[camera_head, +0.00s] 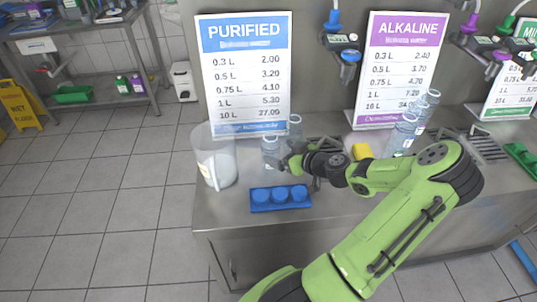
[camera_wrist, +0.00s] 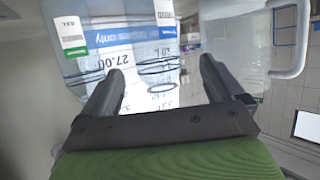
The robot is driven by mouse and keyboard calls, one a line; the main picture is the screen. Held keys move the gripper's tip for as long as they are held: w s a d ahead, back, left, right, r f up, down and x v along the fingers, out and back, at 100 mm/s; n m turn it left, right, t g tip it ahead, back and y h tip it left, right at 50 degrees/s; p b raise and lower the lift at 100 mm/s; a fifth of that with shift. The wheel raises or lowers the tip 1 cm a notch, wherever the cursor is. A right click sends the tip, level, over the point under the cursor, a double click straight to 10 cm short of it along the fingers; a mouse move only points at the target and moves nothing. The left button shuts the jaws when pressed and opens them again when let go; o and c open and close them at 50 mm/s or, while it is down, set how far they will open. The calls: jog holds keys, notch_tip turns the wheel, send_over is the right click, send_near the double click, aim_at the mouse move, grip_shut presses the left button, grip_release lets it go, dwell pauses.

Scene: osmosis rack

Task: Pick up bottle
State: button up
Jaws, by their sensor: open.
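A clear bottle (camera_head: 270,150) stands on the steel counter in front of the purified sign, with a second clear bottle (camera_head: 295,126) just behind it. My gripper (camera_head: 287,163) is beside the front bottle, at its right in the head view. In the wrist view my gripper (camera_wrist: 161,68) is open, its two dark fingers spread. A clear bottle with a white, blue and green label (camera_wrist: 72,35) shows beyond the left finger. Clear surfaces overlap between the fingers, so I cannot tell whether a bottle lies between them or whether anything touches.
A clear jug (camera_head: 215,165) stands left of the bottles; its handle (camera_wrist: 290,40) shows in the wrist view. A blue tray with round caps (camera_head: 281,199) lies at the counter's front edge. A yellow block (camera_head: 362,152) and more bottles (camera_head: 404,135) are to the right, beyond my arm.

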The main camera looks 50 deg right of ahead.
aim_at(271, 148)
jog(key=x, duration=0.6)
jog(key=shift+w+d+f, duration=0.15)
jog(key=shift+d, duration=0.1)
jog(key=shift+c, duration=0.4)
jog(key=c, duration=0.9)
